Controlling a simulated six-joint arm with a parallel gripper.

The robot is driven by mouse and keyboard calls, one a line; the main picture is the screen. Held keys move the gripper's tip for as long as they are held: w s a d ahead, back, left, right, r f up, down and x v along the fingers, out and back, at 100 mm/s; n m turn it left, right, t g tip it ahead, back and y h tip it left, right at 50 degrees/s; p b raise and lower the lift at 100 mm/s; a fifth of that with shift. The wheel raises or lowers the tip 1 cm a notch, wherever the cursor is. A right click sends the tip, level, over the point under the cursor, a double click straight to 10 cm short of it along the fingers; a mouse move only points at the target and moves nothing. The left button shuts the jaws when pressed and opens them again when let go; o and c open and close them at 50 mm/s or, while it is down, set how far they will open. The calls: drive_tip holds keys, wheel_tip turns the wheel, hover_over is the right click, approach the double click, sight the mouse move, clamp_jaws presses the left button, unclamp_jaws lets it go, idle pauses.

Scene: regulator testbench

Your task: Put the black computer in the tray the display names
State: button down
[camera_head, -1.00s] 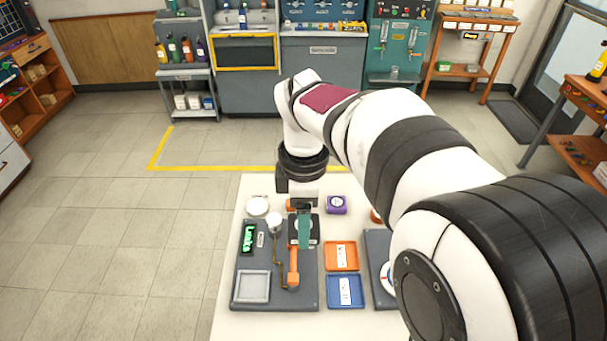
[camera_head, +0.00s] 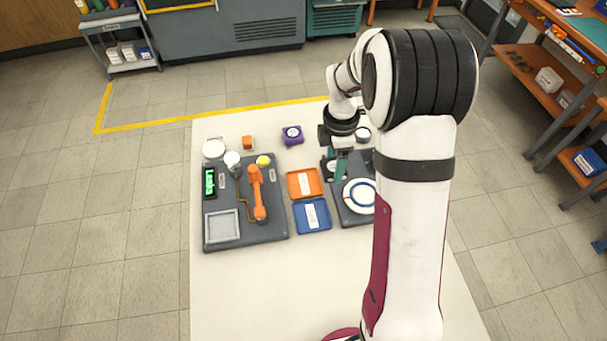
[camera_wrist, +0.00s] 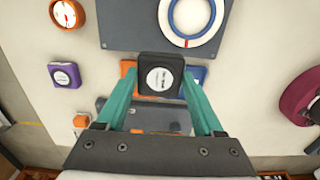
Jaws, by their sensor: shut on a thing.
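The black computer (camera_wrist: 158,76) is a square black block with a round white label. My gripper (camera_wrist: 160,88) is shut on it, with a teal finger on each side. In the head view my gripper (camera_head: 338,165) holds it in the air near the left edge of the right-hand board, right of the trays. The orange tray (camera_head: 291,186) and the blue tray (camera_head: 298,217) lie between the two boards, each with a white label too small to read. The display (camera_head: 209,181) shows green sideways text that I cannot read surely. The computer partly hides both trays in the wrist view.
The left board (camera_head: 245,237) carries a grey square tray (camera_head: 222,226), an orange lever (camera_head: 257,190) and a yellow knob (camera_head: 263,160). A purple block (camera_head: 292,135) and an orange block (camera_head: 247,142) stand behind. A white and blue ring (camera_head: 359,196) lies on the right board.

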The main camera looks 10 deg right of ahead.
hover_over(304, 184)
drive_tip(key=f, duration=0.4)
drive_tip(key=shift+s+d, duration=0.15)
drive_tip(key=shift+d, duration=0.1)
drive_tip(key=shift+a+f, duration=0.15)
drive_tip(key=shift+f, duration=0.9)
drive_tip(key=shift+a+f, duration=0.1)
drive_tip(key=shift+f, duration=0.95)
unclamp_jaws()
drive_tip(key=shift+f, duration=0.1)
